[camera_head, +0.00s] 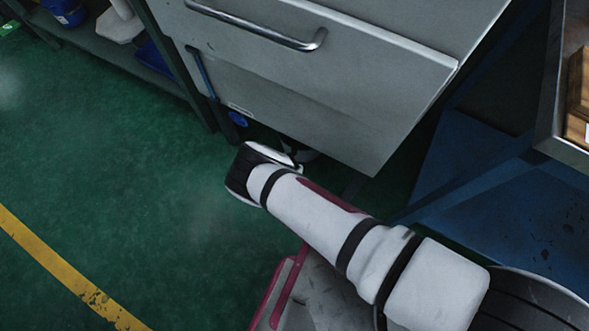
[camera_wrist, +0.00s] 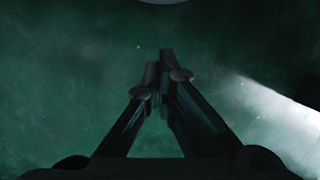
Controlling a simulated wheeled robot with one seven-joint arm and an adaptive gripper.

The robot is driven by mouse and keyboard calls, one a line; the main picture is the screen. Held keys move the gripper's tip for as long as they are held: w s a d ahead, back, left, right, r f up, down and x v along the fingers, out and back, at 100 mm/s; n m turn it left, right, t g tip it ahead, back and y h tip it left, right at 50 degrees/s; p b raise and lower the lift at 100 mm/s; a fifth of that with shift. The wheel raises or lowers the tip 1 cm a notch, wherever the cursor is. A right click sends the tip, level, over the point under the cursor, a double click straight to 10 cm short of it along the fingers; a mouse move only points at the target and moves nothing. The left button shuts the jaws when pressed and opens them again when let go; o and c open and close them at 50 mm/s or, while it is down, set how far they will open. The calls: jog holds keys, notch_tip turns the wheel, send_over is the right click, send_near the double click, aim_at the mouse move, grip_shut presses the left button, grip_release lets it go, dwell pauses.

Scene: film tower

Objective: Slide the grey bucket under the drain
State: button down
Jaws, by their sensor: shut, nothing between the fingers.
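My gripper (camera_wrist: 160,68) is shut and empty in the wrist view, its fingers together over the green floor. In the head view my arm reaches to the lower edge of a grey cabinet (camera_head: 370,95), and the fingers cannot be made out there. A pale curved edge (camera_wrist: 163,1) shows at the top of the wrist view, ahead of the fingertips and apart from them. It may be the grey bucket, but too little shows to tell. In the head view the bucket and the drain cannot be clearly made out; the space under the cabinet is dark and partly hidden by my arm.
The cabinet has a metal bar handle (camera_head: 255,27) and a round blue part (camera_head: 238,118) near its lower left. A shelf (camera_head: 120,55) stands at upper left. A blue structure (camera_head: 500,190) is at right. The green floor (camera_head: 110,170) with a yellow line (camera_head: 65,268) is clear at left.

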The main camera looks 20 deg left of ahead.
jog(key=p+v, duration=0.5)
jog(key=v, duration=0.4)
jog(key=shift+r, duration=0.15)
jog(key=shift+a, duration=0.2)
